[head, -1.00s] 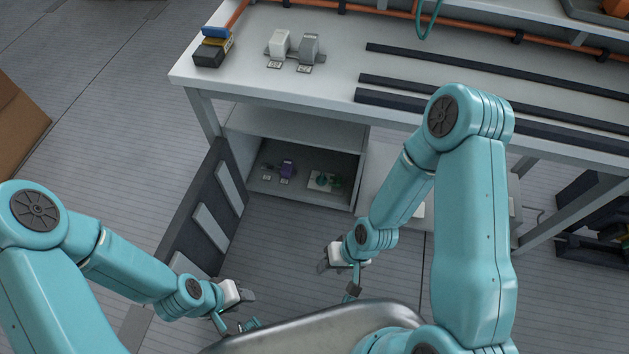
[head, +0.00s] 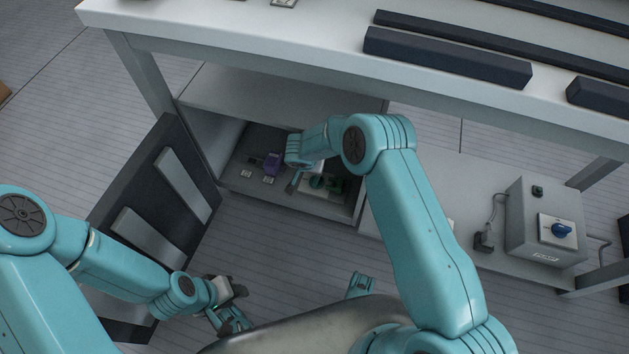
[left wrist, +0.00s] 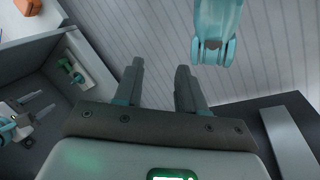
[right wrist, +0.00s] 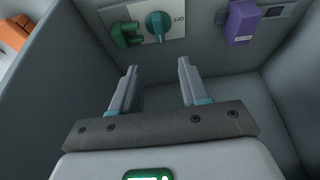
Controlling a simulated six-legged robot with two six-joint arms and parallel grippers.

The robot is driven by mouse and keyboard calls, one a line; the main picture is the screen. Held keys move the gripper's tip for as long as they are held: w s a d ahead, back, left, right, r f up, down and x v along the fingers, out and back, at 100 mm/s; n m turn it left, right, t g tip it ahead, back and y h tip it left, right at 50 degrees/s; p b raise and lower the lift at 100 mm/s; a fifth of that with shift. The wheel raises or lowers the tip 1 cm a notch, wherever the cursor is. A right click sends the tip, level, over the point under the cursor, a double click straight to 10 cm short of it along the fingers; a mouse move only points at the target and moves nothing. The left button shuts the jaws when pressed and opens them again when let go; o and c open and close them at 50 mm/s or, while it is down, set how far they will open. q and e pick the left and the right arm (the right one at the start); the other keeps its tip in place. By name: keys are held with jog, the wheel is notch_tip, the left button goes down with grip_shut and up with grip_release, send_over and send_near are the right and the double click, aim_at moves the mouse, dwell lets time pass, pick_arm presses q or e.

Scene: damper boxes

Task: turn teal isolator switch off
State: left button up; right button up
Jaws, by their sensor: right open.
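The teal isolator switch (right wrist: 157,25) is a round knob on a pale plate on the inner wall of the low cabinet, at the top of the right wrist view.
A green part (right wrist: 126,35) sits right beside the knob, and a purple block (right wrist: 243,20) is farther right. Cabinet walls close in around my right gripper. The open dark door (head: 150,190) stands left. A grey box with a blue knob (head: 562,230) stands right.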

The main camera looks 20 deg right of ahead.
jog(key=b+x, duration=0.3)
jog(key=x, duration=0.4)
jog(key=b+x, duration=0.4)
jog(key=x, duration=0.3)
jog(key=shift+s+f, duration=0.1)
jog(key=shift+f, duration=0.3)
jog(key=shift+w+d+f+b, duration=0.25)
jog(key=shift+f+b, duration=0.1)
jog(key=shift+b, duration=0.2)
pick_arm(q)
jog(key=w+a+f+t, duration=0.1)
jog(key=w+f+t, duration=0.1)
jog(key=w+f, duration=0.3)
notch_tip(320, 180, down, 3)
jog(key=shift+w+a+y, duration=0.2)
jog(key=shift+w+y, duration=0.1)
pick_arm(e)
grip_shut()
